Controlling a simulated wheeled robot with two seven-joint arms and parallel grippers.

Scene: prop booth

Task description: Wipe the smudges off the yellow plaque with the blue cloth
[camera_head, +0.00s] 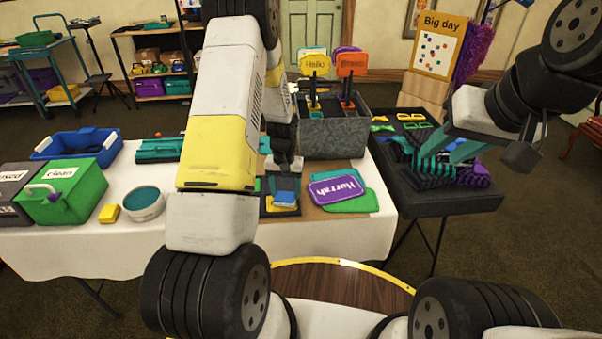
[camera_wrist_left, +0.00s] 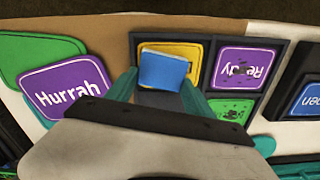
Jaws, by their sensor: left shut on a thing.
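My left gripper (camera_wrist_left: 158,92) is shut on the blue cloth (camera_wrist_left: 163,70), a small folded pad. The cloth lies over the yellow plaque (camera_wrist_left: 193,52), which sits in a dark tray (camera_wrist_left: 207,68). Only the plaque's top and right edges show in the left wrist view, so I cannot tell if smudges lie beneath. In the head view the cloth (camera_head: 285,199) is below my left gripper (camera_head: 284,182), with a bit of the yellow plaque (camera_head: 269,207) beside it. My right gripper (camera_head: 440,158) is open above the dark side table at the right.
Beside the yellow plaque are a purple plaque (camera_wrist_left: 244,67) and a green plaque (camera_wrist_left: 231,108), both with dark smudges. A purple "Hurrah" plaque (camera_head: 336,188) lies to the right. A grey bin (camera_head: 340,142) stands behind. A bowl (camera_head: 144,203) and green "clean" box (camera_head: 75,203) are left.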

